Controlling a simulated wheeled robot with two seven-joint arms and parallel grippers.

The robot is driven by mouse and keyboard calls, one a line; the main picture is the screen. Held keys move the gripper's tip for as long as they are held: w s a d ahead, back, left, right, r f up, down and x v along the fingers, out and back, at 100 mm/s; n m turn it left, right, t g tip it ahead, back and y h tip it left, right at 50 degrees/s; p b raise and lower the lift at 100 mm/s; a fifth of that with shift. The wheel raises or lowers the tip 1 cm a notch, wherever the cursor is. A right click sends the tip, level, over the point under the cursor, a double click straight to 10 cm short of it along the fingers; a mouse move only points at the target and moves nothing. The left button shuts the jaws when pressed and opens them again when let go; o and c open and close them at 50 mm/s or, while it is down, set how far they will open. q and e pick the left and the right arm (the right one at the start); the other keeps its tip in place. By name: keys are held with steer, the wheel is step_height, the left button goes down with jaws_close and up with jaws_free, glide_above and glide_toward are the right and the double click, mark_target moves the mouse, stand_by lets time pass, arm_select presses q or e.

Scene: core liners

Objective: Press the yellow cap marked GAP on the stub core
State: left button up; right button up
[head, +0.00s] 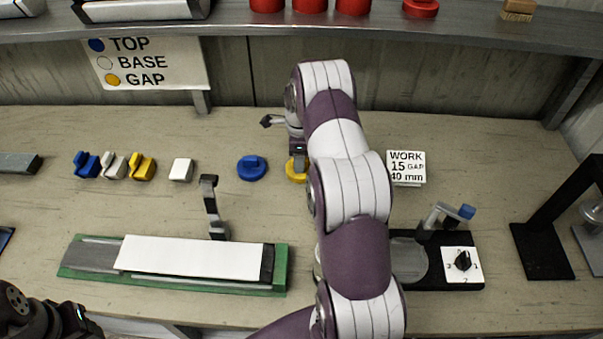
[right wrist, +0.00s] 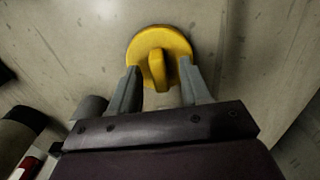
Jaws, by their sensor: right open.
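The yellow cap (head: 296,171) lies on the bench, partly covered by my right arm. In the right wrist view the same round yellow cap (right wrist: 146,42) shows a raised grip tab. My right gripper (right wrist: 160,70) is open, its two grey fingers on either side of the tab's near end, with visible space between them. It also shows in the head view (head: 297,158), over the cap. My left gripper (head: 76,322) is at the bottom left corner, away from the caps; its jaws are unclear. I cannot make out a stub core; my right arm hides part of the bench.
A blue cap (head: 251,170) lies left of the yellow one. A green tray (head: 70,272) holds a long white liner (head: 190,257). A WORK card (head: 406,167) and a black fixture with a dial (head: 462,261) are right of my arm. A TOP/BASE/GAP sign (head: 150,62) hangs behind.

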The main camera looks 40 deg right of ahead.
steer(key=shift+c, duration=0.9)
jaws_close()
steer(key=shift+r+p, duration=2.2)
steer(key=shift+r, duration=0.8)
